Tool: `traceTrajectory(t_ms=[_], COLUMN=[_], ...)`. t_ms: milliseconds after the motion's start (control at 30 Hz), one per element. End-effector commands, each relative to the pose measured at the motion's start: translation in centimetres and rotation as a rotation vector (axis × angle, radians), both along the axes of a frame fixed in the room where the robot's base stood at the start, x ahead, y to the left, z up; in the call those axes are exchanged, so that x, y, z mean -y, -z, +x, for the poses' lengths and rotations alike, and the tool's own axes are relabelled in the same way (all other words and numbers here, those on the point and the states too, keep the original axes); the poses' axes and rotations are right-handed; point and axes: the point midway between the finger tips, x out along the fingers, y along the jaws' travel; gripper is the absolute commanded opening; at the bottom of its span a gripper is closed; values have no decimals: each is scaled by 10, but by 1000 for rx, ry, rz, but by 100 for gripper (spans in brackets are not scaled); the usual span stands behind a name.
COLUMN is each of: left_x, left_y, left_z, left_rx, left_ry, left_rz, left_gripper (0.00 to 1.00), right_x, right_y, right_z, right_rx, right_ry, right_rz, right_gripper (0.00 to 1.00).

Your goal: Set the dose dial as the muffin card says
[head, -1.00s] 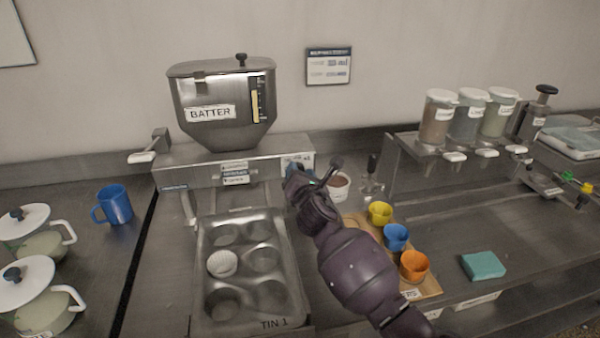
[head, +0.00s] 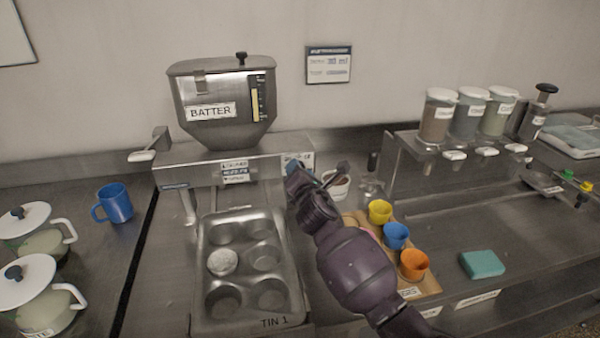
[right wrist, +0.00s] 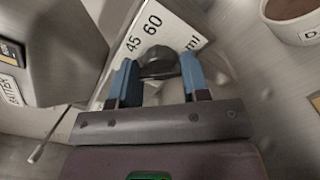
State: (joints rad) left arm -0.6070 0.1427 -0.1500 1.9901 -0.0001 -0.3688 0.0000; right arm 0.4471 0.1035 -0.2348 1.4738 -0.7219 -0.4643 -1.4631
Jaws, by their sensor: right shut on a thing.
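The batter dispenser (head: 222,105) stands at the back left, its steel hopper above a long housing. The dose dial's black knob (right wrist: 160,62) shows in the right wrist view, in front of a white scale plate (right wrist: 158,30) reading 45, 60 and ml. My right gripper (right wrist: 160,75) is shut on the knob, with a blue finger on each side. In the head view my right gripper (head: 303,178) is at the housing's right end and hides the knob. The card (head: 328,65) hangs on the wall; its lines are too small to read. My left gripper is out of view.
A muffin tin (head: 250,318) marked TIN 1 sits below the dispenser, with one pale paper cup in it. Yellow, blue and orange cups (head: 396,236) stand right of my arm. A blue mug (head: 115,204) and lidded pots (head: 38,290) are at the left.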

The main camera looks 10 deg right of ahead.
Motion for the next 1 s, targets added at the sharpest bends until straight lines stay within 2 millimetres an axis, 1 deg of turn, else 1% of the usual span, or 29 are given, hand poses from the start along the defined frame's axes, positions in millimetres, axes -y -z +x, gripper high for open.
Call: traceTrajectory(t_ms=[33, 167, 433, 567, 667, 767, 1000], left_x=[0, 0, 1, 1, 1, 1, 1], left_y=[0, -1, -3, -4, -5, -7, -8], left_z=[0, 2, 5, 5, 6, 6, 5], left_rx=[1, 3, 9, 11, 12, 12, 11], left_ry=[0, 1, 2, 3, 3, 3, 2], left_rz=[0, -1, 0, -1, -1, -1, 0], left_gripper=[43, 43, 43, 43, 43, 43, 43], right_x=[0, 0, 0, 0, 1, 0, 0], right_y=[0, 0, 0, 1, 0, 0, 1], right_z=[0, 0, 0, -6, -16, -32, -74], right_rx=[-1, -1, 0, -1, -1, -1, 0], right_ry=[1, 1, 0, 1, 1, 0, 0], right_rz=[0, -1, -1, -1, -1, -1, -1], right_gripper=[47, 67, 68, 68, 68, 68, 68])
